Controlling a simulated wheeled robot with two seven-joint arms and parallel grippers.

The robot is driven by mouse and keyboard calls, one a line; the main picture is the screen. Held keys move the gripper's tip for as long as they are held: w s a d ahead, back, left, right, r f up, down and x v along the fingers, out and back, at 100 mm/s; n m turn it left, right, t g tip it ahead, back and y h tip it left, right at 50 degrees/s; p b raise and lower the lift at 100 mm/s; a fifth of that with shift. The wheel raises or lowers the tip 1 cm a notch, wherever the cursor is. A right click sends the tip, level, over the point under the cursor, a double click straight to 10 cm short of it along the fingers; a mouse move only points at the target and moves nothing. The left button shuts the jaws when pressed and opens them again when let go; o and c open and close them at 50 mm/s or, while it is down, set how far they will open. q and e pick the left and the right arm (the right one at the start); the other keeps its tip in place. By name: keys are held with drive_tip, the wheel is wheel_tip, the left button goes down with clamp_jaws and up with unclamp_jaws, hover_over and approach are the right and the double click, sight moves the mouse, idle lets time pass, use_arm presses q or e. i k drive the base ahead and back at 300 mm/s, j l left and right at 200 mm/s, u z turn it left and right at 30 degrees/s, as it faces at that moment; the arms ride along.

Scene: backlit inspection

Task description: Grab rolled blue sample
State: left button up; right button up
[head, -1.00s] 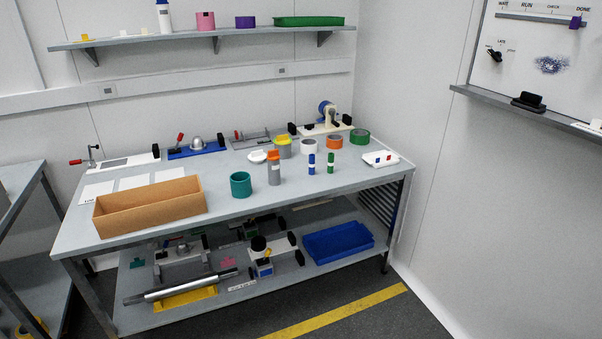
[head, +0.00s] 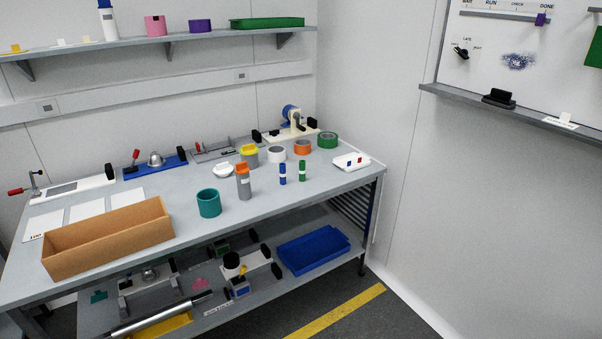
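A small upright blue cylinder with a pale band (head: 282,174) stands on the grey workbench (head: 255,208); it looks like the rolled blue sample, though its fine detail is too small to tell. A similar green cylinder (head: 302,171) stands just to its right, apart from it. A grey bottle with an orange top (head: 243,183) stands to its left. Neither of my grippers shows in the head view.
A teal cup (head: 209,203) and an open cardboard box (head: 108,240) stand farther left. White, orange and green tape rolls (head: 327,140) lie behind the cylinders. A white tray (head: 350,161) is near the right edge. Bench surface before the cylinders is clear.

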sight(282, 166)
drive_tip(key=z, duration=0.4)
drive_tip(key=i+j+z, duration=0.6)
drive_tip(key=j, duration=0.15)
drive_tip(key=j+z, duration=0.3)
drive_tip(key=i+j, duration=0.05)
drive_tip(key=j, duration=0.05)
